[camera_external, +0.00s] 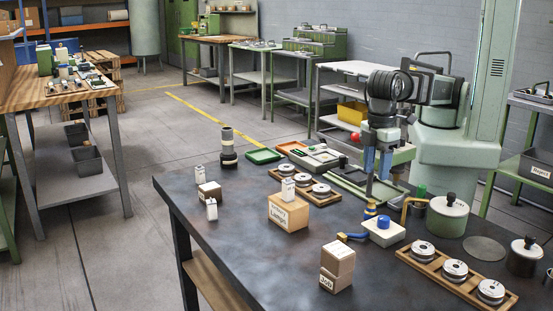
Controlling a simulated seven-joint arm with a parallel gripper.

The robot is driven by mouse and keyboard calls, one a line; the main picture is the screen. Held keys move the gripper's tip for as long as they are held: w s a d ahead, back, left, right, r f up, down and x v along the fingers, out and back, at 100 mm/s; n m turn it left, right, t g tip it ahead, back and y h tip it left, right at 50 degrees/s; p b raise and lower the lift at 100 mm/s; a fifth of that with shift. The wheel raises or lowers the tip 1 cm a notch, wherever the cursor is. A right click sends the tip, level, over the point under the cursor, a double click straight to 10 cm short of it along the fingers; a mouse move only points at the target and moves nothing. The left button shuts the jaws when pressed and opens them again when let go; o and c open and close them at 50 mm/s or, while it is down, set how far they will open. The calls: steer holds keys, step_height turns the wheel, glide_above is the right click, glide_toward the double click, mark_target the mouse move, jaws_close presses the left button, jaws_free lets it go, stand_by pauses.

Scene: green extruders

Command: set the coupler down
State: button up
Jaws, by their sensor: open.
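My gripper (377,175) points down over the right part of the dark workbench (235,222), with blue parts near its fingers. Its jaws are open. A small brass-and-blue fitting (371,209) stands on the bench just below it. It may be the coupler, but the view is too small to be sure. I cannot tell whether the fingers touch it. A dark stacked cylinder (228,146) stands upright at the back left, well apart from my gripper.
A white box with a blue knob (383,230) and a lidded pot (447,214) stand close by. A wooden tray of spools (455,271) lies front right. Cardboard boxes (288,213) and (337,267) stand left and front. The bench's left front is clear.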

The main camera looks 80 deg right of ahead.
mark_target(371, 201)
steer(key=f+m, duration=0.3)
steer(key=m, duration=0.1)
steer(key=f+m, duration=0.3)
steer(key=f, duration=0.1)
steer(key=shift+s+f+m, duration=0.2)
steer(key=shift+f+m, duration=0.05)
steer(key=shift+m, duration=0.15)
steer(key=shift+w+a+f, duration=0.1)
steer(key=shift+w+f, duration=0.15)
steer(key=shift+f, duration=0.5)
steer(key=shift+w+f, duration=0.2)
steer(key=shift+f, duration=1.65)
jaws_close()
